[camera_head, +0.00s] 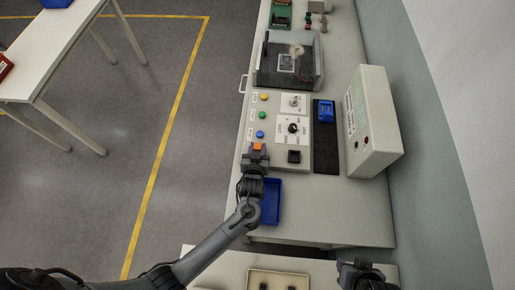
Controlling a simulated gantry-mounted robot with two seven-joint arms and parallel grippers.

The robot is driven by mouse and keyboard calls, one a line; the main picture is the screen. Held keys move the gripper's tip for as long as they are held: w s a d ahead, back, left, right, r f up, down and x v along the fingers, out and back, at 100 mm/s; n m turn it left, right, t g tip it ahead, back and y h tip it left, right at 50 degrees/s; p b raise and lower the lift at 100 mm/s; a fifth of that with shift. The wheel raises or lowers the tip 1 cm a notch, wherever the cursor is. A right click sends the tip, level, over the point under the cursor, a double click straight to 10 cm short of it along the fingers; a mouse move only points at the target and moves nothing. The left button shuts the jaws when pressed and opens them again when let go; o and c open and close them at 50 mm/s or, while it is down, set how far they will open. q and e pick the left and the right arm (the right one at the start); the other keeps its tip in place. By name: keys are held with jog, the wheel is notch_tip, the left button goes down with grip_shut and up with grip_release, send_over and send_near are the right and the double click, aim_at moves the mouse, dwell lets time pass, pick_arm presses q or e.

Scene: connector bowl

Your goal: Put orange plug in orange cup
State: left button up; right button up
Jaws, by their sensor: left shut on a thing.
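My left gripper (257,152) is at the near-left part of the workbench, just beyond a blue tray. It is shut on a small orange thing, which looks like the orange plug (258,146). The plug shows between the fingertips, close to the left edge of the control panel. I cannot make out an orange cup in this view. My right gripper (360,269) is at the bottom right, seen partly from behind. Its fingers are too unclear to tell if they are open.
The blue tray (274,216) lies partly under my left gripper. The control panel (277,154) has coloured buttons and a dial. A blue device (324,111) sits on a black mat (325,159), beside a light box (379,151). A cream tray (254,272) with dark items is at the bottom.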

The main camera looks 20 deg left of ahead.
pick_arm(q)
jog(key=o, duration=1)
jog(key=shift+f, duration=0.1)
jog(key=shift+r, duration=0.25)
jog(key=shift+g+h, duration=0.3)
jog(key=shift+h, duration=0.3)
jog(key=v, duration=0.4)
jog(key=f+v, duration=0.1)
jog(key=v, duration=0.3)
jog(key=p+v, duration=0.1)
jog(key=v, duration=0.3)
jog(key=shift+s+d+f, duration=0.1)
jog(key=shift+s+f, duration=0.1)
jog(key=shift+s, duration=0.15)
jog(key=s+a+r+m+g+h, duration=0.1)
jog(key=s+a+g, duration=0.1)
jog(key=s, duration=0.3)
jog(key=s+a+r+m+g+h, duration=0.1)
jog(key=s+a+r+m+g, duration=0.1)
jog(key=s+a+g, duration=0.1)
jog(key=s+a+r+m+g, duration=0.1)
jog(key=s+a+m+g, duration=0.1)
jog(key=s, duration=0.6)
jog(key=shift+a+r+g+h, duration=0.4)
jog(key=shift+a+g, duration=0.3)
jog(key=shift+g, duration=0.2)
